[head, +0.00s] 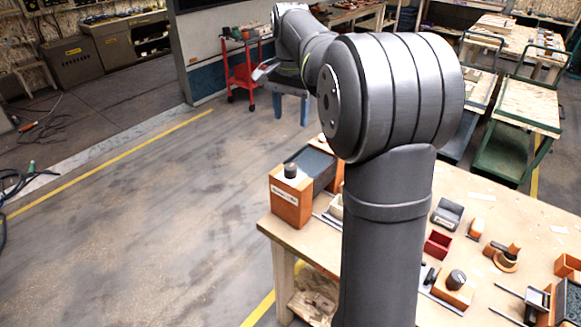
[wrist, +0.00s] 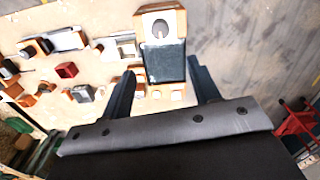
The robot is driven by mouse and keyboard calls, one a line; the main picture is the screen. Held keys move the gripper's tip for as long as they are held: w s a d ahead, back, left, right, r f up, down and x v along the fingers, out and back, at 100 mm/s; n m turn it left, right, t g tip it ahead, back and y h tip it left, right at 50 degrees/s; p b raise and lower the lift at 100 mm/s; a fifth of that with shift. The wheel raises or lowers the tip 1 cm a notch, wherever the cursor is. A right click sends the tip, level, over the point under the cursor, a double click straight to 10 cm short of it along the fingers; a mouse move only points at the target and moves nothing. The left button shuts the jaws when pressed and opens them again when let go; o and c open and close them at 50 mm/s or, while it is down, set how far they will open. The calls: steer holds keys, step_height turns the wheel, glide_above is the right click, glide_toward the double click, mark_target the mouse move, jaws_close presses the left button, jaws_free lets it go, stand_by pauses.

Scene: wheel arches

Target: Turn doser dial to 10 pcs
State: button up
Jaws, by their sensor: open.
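An orange-brown box with a dark round knob (head: 291,170) on top stands at the left corner of the workbench in the head view. A white label (head: 285,194) is on its front, too small to read. The knob (wrist: 160,29) also shows at the top of the wrist view, with a dark panel (wrist: 165,62) beside it. A second dark knob (head: 456,279) sits on a low wooden block farther right. I cannot tell for certain which knob is the doser dial. My gripper (wrist: 162,66) is open and empty, well above the bench, apart from both knobs.
The workbench (head: 480,196) also holds a red bin (head: 437,244), a grey device (head: 447,213) and several wooden fixtures. A red cart (head: 243,75) stands on the floor behind. Open floor lies left of the bench.

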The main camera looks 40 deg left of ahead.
mark_target(291, 166)
step_height(291, 166, down, 17)
steer(key=shift+f, duration=0.15)
stand_by(0.4)
steer(key=c, duration=1)
